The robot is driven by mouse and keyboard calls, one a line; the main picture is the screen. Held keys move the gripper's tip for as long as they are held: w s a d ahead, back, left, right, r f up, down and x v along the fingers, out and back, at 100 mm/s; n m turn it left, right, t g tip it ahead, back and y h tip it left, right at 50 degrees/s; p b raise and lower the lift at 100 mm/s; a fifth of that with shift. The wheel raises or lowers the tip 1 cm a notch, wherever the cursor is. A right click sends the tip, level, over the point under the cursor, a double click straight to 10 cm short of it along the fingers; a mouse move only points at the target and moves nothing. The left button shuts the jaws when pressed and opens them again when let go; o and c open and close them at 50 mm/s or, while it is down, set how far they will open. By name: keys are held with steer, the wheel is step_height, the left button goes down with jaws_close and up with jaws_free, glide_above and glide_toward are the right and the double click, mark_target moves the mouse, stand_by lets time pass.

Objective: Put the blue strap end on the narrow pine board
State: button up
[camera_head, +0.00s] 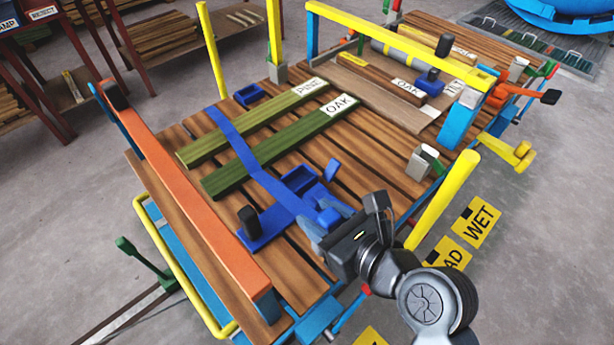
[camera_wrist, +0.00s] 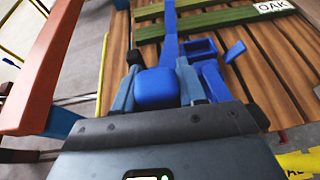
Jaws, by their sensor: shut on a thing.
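My gripper (camera_head: 322,226) is over the front part of the slatted deck, its jaws shut on a blue block (camera_wrist: 156,90), which I take to be the blue strap end; the block also shows in the head view (camera_head: 329,217). A flat blue strap (camera_head: 240,145) crosses two green boards and runs toward blue fittings near my gripper. The farther green board (camera_head: 235,127) has a label that seems to read PINE. The nearer green board (camera_head: 270,152) is labelled OAK. The join between strap and block is unclear.
An orange beam (camera_head: 185,185) edges the deck's left side. A blue open box (camera_head: 299,179) and a black knob (camera_head: 249,218) are close to my gripper. Yellow posts (camera_head: 445,198) stand around the deck. More labelled boards (camera_head: 380,78) lie at the back right.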

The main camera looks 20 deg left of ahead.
steer(key=w+d+m+t+h, duration=0.2)
steer(key=w+d+m, duration=0.1)
steer(key=d, duration=0.7)
steer(key=w+d+m+t+h, duration=0.2)
steer(key=w+d, duration=0.3)
steer(key=d, duration=0.6)
steer(key=w+d+m+t+h, duration=0.3)
steer(key=w+d+m+h, duration=0.1)
steer(key=d, duration=0.7)
steer(key=shift+w, duration=0.3)
steer(key=shift+a, duration=0.1)
